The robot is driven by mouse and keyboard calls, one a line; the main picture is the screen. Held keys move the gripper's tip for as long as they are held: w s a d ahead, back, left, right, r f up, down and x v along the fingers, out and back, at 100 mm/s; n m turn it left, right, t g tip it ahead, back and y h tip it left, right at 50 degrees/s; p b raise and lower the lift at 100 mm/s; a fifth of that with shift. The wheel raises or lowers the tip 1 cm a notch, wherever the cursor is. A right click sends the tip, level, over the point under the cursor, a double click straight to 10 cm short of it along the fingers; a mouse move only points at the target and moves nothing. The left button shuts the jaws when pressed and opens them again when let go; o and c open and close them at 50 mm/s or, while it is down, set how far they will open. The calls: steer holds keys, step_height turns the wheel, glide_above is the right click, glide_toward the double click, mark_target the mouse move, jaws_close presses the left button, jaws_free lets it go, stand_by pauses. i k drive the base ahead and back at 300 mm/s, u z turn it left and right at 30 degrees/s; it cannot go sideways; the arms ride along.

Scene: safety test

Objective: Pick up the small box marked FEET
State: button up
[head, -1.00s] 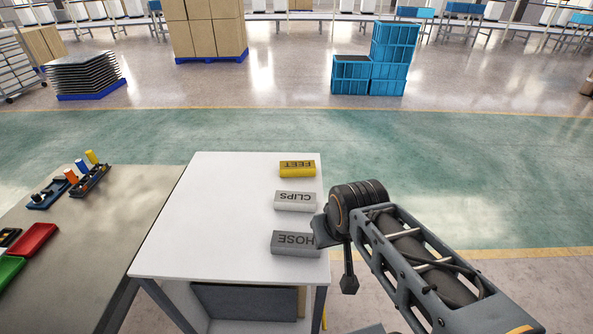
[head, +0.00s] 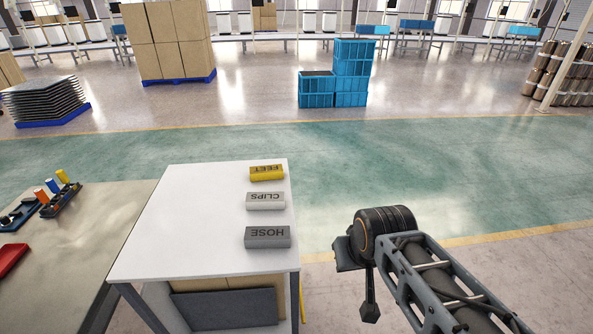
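The small yellow box marked FEET (head: 266,173) lies on the white table (head: 190,215), near its far right corner. Its lettering appears upside down. A white box marked CLIPS (head: 265,201) and a grey box marked HOSE (head: 267,237) lie in a row nearer me along the right edge. My gripper (head: 358,272) is at the end of my arm, right of the table and apart from all three boxes. Its fingers are partly hidden by the wrist, so I cannot tell whether they are open or shut.
A bench (head: 90,235) with colored cylinders and a red tray (head: 12,258) adjoins the table on the left. Blue crates (head: 352,72) and a pallet of cartons (head: 168,42) stand farther back. The green floor behind the table is clear.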

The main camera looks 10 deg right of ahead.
mark_target(263, 172)
steer(key=z, duration=1)
steer(key=i, duration=2.85)
steer(key=u, duration=3.6)
steer(key=i, duration=0.5)
steer(key=u, duration=0.1)
